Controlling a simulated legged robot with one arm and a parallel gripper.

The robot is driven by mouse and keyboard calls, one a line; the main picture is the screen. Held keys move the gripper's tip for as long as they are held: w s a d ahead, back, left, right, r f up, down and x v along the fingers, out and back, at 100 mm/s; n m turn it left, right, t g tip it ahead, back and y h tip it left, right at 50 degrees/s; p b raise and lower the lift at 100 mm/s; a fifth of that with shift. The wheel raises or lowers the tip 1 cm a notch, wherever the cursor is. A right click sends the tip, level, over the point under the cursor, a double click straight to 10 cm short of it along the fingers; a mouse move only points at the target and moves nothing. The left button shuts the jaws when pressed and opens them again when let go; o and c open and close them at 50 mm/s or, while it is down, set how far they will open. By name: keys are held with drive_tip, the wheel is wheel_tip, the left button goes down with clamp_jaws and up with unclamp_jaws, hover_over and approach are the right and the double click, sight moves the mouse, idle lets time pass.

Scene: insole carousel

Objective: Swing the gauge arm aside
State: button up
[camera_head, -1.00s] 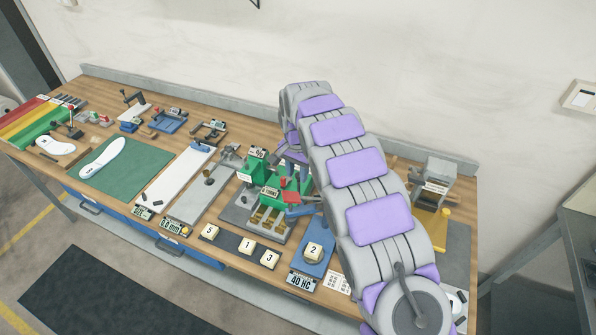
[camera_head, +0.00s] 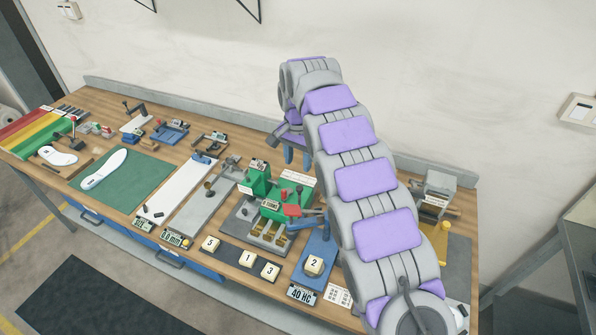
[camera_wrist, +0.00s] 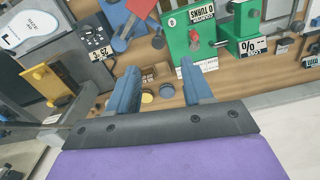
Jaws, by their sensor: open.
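I cannot tell for sure which part is the gauge arm. A grey jointed arm with a round foot (camera_head: 209,186) stands over the long grey plate (camera_head: 195,212) beside the 8.0 mm display. A blue arm (camera_head: 306,220) reaches over the blue plate (camera_head: 317,250) near the 40 HC display. My gripper (camera_head: 297,157) is open and empty, above the rear of the bench behind the green fixture (camera_head: 290,197). In the wrist view, my blue fingers (camera_wrist: 160,88) are spread above bare wood and small round parts, with the green counter box (camera_wrist: 195,35) beyond.
Numbered cream blocks (camera_head: 247,258) line the front, with block 2 (camera_head: 314,265) on the blue plate. A yellow part (camera_head: 441,240) and grey housing (camera_head: 436,188) stand at right. A green mat (camera_head: 125,185) with an insole (camera_head: 104,169) lies at left. The wall rises close behind.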

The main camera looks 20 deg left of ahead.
wheel_tip(320, 180, up, 7)
drive_tip(key=p, duration=0.1)
drive_tip(key=shift+p, duration=0.35)
idle(0.4)
drive_tip(key=s+d+r+b, duration=0.1)
drive_tip(key=s+d+b, duration=0.1)
drive_tip(key=s+d, duration=0.75)
drive_tip(key=s+d+r+b, duration=0.2)
drive_tip(key=s+d, duration=0.2)
drive_tip(key=d, duration=1.1)
drive_tip(key=s+d+f+b, duration=0.1)
drive_tip(key=s+d+f, duration=0.2)
drive_tip(key=s, duration=0.6)
drive_tip(key=s+d+f+n+g+b, duration=0.1)
drive_tip(key=s+d+f, duration=0.3)
drive_tip(key=s, duration=0.6)
drive_tip(key=s+d+f+n+b, duration=0.1)
drive_tip(key=s+d+f, duration=0.2)
drive_tip(key=s, duration=0.6)
wheel_tip(320, 180, down, 3)
drive_tip(key=shift+s+d+r+g+b, duration=0.15)
drive_tip(key=shift+d+g+b, duration=0.15)
drive_tip(key=shift+g, duration=0.1)
